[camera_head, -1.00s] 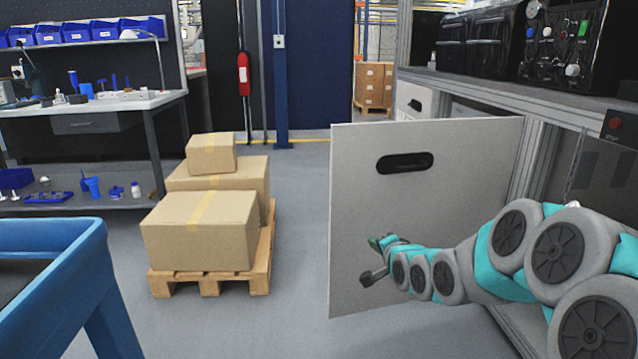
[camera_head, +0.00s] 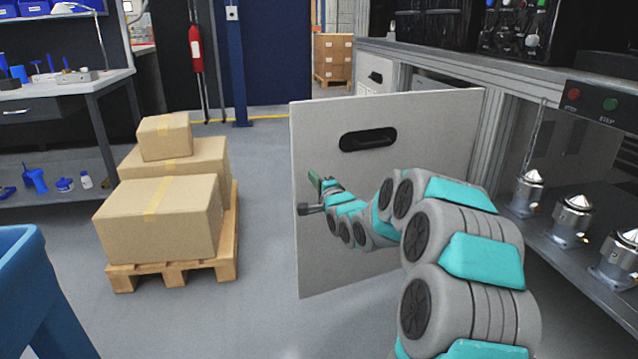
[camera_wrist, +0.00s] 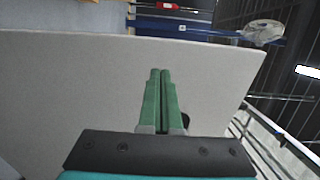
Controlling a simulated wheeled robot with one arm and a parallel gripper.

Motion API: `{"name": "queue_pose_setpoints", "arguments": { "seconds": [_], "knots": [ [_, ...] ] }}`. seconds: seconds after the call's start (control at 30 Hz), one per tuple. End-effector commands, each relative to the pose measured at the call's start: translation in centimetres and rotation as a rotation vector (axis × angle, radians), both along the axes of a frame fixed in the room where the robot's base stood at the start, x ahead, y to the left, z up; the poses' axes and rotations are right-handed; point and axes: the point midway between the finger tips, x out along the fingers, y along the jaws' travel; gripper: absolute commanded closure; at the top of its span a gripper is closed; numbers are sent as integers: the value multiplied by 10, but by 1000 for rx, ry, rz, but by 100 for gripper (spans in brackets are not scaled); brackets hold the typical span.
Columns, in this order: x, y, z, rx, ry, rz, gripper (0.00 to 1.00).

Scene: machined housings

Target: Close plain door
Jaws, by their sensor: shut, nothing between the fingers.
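The plain door (camera_head: 420,125) is a light grey panel with a dark oval handle slot (camera_head: 368,139). It stands open, swung out from the frame of the machine bench at its right edge. My gripper (camera_head: 312,180) is in front of the door's face, near its free left edge and below the slot. In the wrist view the green fingers (camera_wrist: 157,75) are together and empty, with the door's panel (camera_wrist: 70,85) filling much of the view beyond them. I cannot tell whether the fingertips touch the panel.
Boxes on a pallet (camera_head: 170,269) stand left of the door. A blue cart (camera_head: 30,290) is at the lower left. Several metal housings (camera_head: 575,220) stand on the shelf inside the bench at right. Floor between pallet and door is clear.

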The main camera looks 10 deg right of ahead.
Motion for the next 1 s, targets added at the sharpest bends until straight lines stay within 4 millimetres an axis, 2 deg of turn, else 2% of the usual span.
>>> {"name": "queue_pose_setpoints", "arguments": {
  "seconds": [0.2, 0.43, 0.6, 1.0],
  "knots": [
    [33, 6, 1, -2, 1, -1, 100],
    [55, 9, 0, -2, 1, -2, 100],
    [61, 11, 0, 0, 0, -1, 100],
    [62, 12, -1, 0, 2, -1, 100]
  ]
}}
